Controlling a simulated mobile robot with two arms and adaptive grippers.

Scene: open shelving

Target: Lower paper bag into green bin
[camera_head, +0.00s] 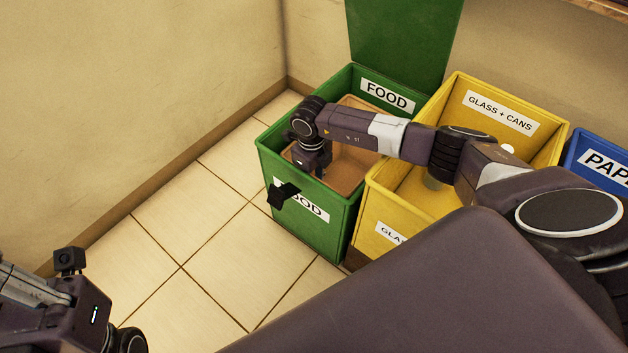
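The green bin (318,225) with FOOD labels stands on the floor by the back wall, its green lid (400,40) upright behind it. The brown paper bag (352,165) is inside the bin, open at the top, with its rim below the bin's rim. My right arm reaches across from the right, and its gripper (308,172) points down at the bin's front left. Its fingertips are hidden, so its hold on the bag cannot be seen. A black part of it overlaps the front label. My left gripper (75,300) is only partly in view at bottom left, away from the bin; its fingers do not show clearly.
A yellow bin (376,222) labelled GLASS + CANS stands directly right of the green bin, under my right arm. A blue bin (584,150) is farther right. Walls close off the left and back. The tiled floor (215,250) left of the bins is clear.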

